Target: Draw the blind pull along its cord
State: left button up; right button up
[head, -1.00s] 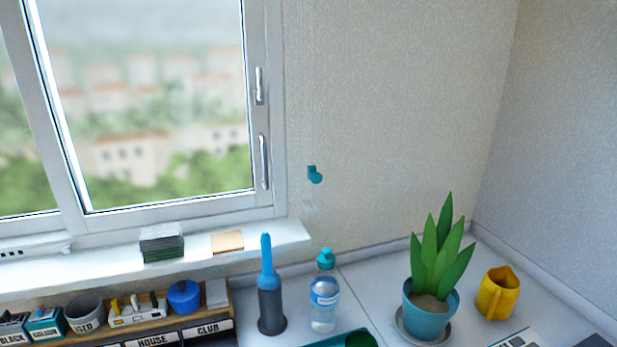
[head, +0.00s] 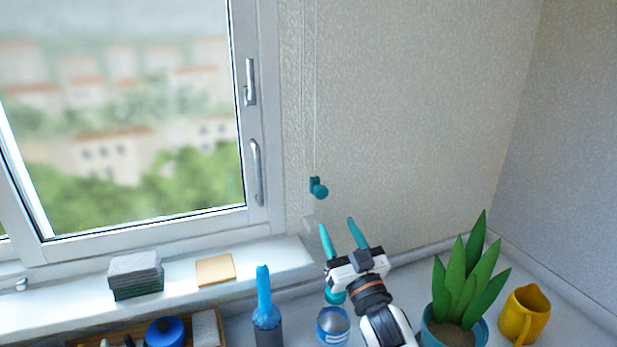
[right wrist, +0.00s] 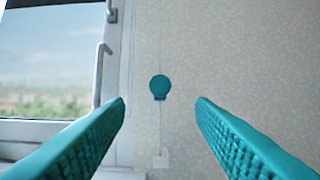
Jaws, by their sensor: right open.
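The teal blind pull (head: 318,188) hangs on its thin pale cord (head: 316,110) against the wall, right of the window. My right gripper (head: 340,228) is below and a little right of the pull, apart from it, with its teal fingers spread and empty. In the right wrist view the round pull (right wrist: 159,86) shows ahead between the two open fingers (right wrist: 160,112), farther off than their tips. The cord runs on below it to a small pale block (right wrist: 160,162) on the wall. My left gripper is not in view.
A potted plant (head: 466,285) and a yellow mug (head: 523,315) stand to the right. The sill holds a dark stack (head: 136,275) and a tan pad (head: 215,270). The wall around the pull is clear.

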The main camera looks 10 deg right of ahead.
aim_at(322, 195)
jog(key=x, duration=0.2)
jog(key=p+x, duration=0.1)
jog(key=x, duration=0.2)
jog(key=shift+r, duration=0.45)
jog(key=x, duration=0.6)
jog(key=shift+w+f+p, duration=0.2)
jog(key=shift+f+p, duration=0.05)
jog(key=shift+p, duration=0.15)
jog(key=shift+w+a+r, duration=0.15)
jog(key=shift+w+r, duration=0.05)
jog(key=shift+w, duration=0.15)
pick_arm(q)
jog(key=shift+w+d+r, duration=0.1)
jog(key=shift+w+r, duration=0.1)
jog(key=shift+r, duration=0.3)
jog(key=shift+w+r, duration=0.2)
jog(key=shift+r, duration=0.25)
pick_arm(e)
jog(key=shift+w, duration=0.15)
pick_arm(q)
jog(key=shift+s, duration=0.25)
pick_arm(e)
grip_shut()
